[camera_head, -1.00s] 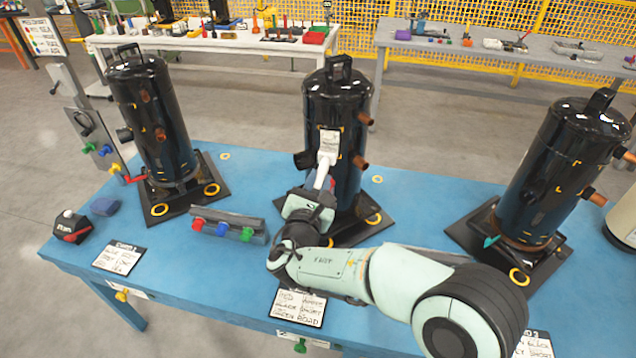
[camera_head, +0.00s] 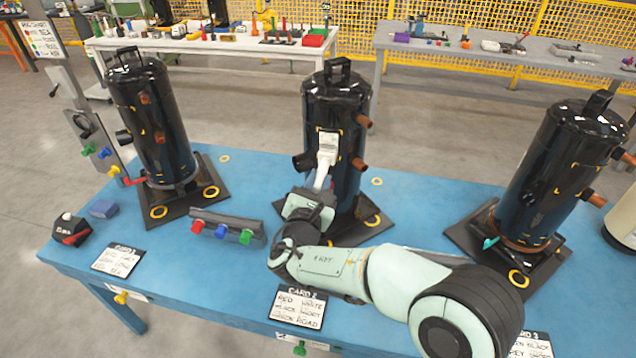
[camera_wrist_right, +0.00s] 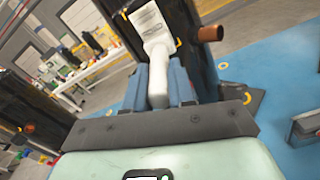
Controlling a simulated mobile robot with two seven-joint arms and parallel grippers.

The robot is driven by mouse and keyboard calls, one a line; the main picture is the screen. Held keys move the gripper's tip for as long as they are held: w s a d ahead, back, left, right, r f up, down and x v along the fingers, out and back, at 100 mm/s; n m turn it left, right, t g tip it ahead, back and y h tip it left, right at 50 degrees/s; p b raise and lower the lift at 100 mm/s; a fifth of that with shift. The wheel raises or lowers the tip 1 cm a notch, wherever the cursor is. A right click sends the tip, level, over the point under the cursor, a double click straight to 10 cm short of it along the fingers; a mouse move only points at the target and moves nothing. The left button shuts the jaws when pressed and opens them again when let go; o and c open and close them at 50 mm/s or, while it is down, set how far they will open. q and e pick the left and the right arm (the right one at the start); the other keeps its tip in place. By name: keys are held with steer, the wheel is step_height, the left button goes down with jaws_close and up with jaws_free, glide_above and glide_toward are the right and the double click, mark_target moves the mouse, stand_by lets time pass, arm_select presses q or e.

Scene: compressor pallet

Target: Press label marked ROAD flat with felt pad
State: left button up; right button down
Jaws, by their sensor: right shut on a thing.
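The middle black compressor (camera_head: 338,108) stands upright on its dark base plate. A small whitish label (camera_head: 328,138) is on its front; its print is too small to read. My right gripper (camera_head: 318,196) is shut on the handle of a white tool (camera_head: 322,176). The tool points up along the compressor front, its head at the label's lower part. In the right wrist view, the white tool (camera_wrist_right: 158,78) stands between the blue-grey fingers of my right gripper (camera_wrist_right: 166,88). I cannot tell whether the head touches the label. My left gripper is out of view.
Black compressors stand at left (camera_head: 150,120) and right (camera_head: 562,170) on the blue table (camera_head: 262,175). Copper stubs jut from the compressors.

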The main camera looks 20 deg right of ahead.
mark_target(314, 191)
steer(key=shift+s, duration=0.1)
steer(key=shift+v, duration=1.65)
steer(key=shift+a, duration=0.15)
steer(key=a+f+n+t+y+p, duration=0.2)
steer(key=a+f+n+y+p, duration=0.1)
steer(key=p, duration=0.6)
step_height(314, 191, down, 3)
steer(key=n+y, duration=0.1)
steer(key=y, duration=0.1)
steer(key=shift+a+t+y, duration=0.3)
steer(key=shift+a+t, duration=0.05)
steer(key=shift+t, duration=0.05)
